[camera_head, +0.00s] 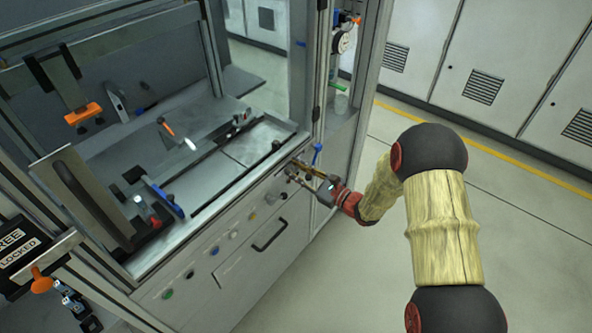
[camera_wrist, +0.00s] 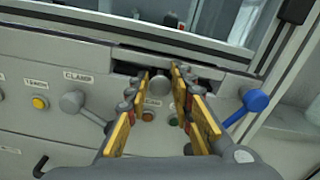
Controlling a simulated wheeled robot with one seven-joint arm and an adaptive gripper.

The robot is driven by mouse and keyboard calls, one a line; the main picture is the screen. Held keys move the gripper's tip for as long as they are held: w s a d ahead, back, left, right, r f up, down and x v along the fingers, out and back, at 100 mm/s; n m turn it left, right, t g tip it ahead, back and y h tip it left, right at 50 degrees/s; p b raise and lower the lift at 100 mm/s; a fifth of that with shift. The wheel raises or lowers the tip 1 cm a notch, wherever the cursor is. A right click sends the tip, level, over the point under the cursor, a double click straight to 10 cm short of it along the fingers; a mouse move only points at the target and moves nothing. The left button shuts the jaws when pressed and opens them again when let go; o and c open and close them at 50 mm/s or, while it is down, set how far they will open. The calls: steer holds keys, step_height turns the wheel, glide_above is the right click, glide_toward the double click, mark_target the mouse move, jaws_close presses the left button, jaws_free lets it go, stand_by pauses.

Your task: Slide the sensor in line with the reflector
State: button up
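My gripper (camera_wrist: 161,84) is open in front of the machine's front panel, its gold-padded fingers either side of a round grey knob (camera_wrist: 166,89). The knob sits just below a dark slot in the panel's upper edge. I cannot tell whether the fingers touch it. In the head view my gripper (camera_head: 303,173) is at the right end of the panel, below the work surface. I cannot tell which part is the sensor or the reflector. A small fixture with red and blue parts (camera_head: 146,211) stands at the left of the work surface.
A grey clamp lever (camera_wrist: 84,106) is left of my fingers and a blue lever (camera_wrist: 246,108) right of them. An orange-red button (camera_wrist: 148,116) and a green button (camera_wrist: 174,121) sit below the knob. A frame post (camera_head: 318,60) rises nearby. The floor to the right is clear.

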jaws_close()
steer(key=shift+w, duration=0.1)
stand_by(0.4)
steer(key=w+d, duration=0.1)
steer(key=w, duration=0.1)
steer(key=w+d, duration=0.1)
steer(key=d, duration=0.1)
steer(key=shift+w, duration=0.4)
steer(key=o, duration=0.5)
jaws_free()
